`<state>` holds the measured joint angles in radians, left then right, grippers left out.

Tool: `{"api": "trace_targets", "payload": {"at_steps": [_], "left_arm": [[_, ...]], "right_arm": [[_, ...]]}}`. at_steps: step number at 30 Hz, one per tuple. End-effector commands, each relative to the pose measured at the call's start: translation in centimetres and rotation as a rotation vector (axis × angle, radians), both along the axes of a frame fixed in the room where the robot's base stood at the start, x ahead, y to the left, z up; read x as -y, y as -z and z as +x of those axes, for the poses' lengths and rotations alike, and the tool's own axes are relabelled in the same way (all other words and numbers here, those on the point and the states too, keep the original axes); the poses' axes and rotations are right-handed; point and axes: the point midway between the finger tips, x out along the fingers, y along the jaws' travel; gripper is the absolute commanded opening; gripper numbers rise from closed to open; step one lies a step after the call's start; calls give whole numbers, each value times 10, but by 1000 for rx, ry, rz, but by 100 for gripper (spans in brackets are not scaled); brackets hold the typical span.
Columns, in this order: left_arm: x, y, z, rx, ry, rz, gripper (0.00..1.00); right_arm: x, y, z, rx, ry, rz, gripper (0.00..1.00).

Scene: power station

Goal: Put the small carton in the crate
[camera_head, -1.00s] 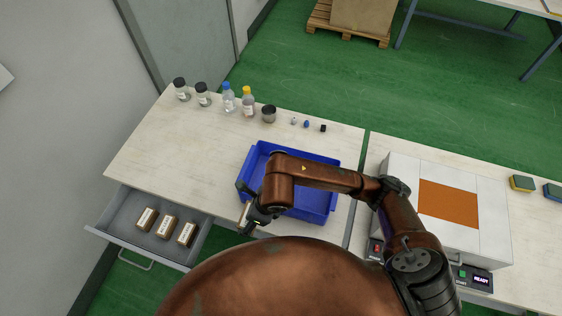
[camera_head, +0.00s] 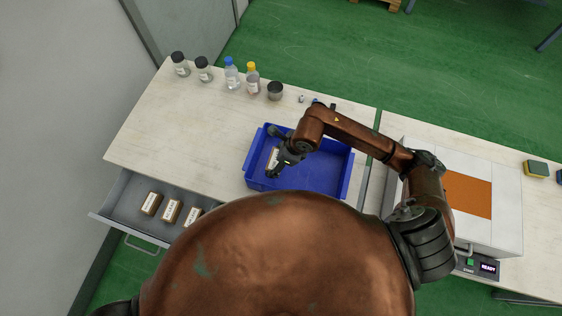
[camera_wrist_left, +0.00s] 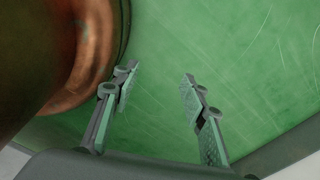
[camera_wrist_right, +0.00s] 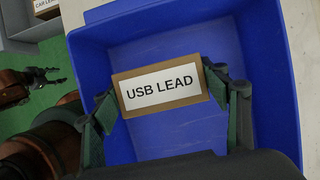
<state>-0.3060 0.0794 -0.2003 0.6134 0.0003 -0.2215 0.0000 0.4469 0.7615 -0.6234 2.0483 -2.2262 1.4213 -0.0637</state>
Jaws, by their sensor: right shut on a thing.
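The small carton (camera_wrist_right: 160,88) is brown with a white label reading "USB LEAD". My right gripper (camera_wrist_right: 163,100) is shut on it, one finger at each end. In the head view the right gripper (camera_head: 280,163) is over the left part of the blue crate (camera_head: 325,175), and the carton (camera_head: 272,157) shows partly beside the fingers. The crate is otherwise empty where I can see. How high the carton is above its floor is hard to tell. My left gripper (camera_wrist_left: 158,76) is open and empty above the green floor.
An open grey drawer (camera_head: 118,205) at the left holds three labelled cartons (camera_head: 171,211). Bottles (camera_head: 231,75) and a dark pot (camera_head: 275,91) stand along the table's back edge. A white machine (camera_head: 505,215) with an orange panel is to the right. The table left of the crate is clear.

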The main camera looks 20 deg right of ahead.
Motion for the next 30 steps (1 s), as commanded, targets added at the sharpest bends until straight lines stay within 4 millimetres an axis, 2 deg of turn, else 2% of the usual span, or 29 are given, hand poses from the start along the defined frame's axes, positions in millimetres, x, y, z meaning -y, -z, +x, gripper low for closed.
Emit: {"api": "trace_targets", "payload": {"at_steps": [3, 6, 11, 18, 29, 30], "left_arm": [[1, 0, 20, 26, 5, -1, 40], [1, -1, 25, 33, 6, -2, 40], [1, 0, 21, 28, 5, -1, 40], [0, -1, 5, 8, 1, 0, 40], [0, 2, 7, 9, 1, 0, 40], [0, 1, 8, 10, 2, 0, 40]], "right_arm": [[12, 15, 6, 0, 3, 0, 38], [15, 20, 9, 2, 0, 2, 38], [22, 29, 12, 0, 3, 0, 38], [24, 60, 13, 1, 3, 2, 38], [24, 65, 13, 3, 1, 1, 38], [24, 64, 13, 3, 1, 1, 71]]}}
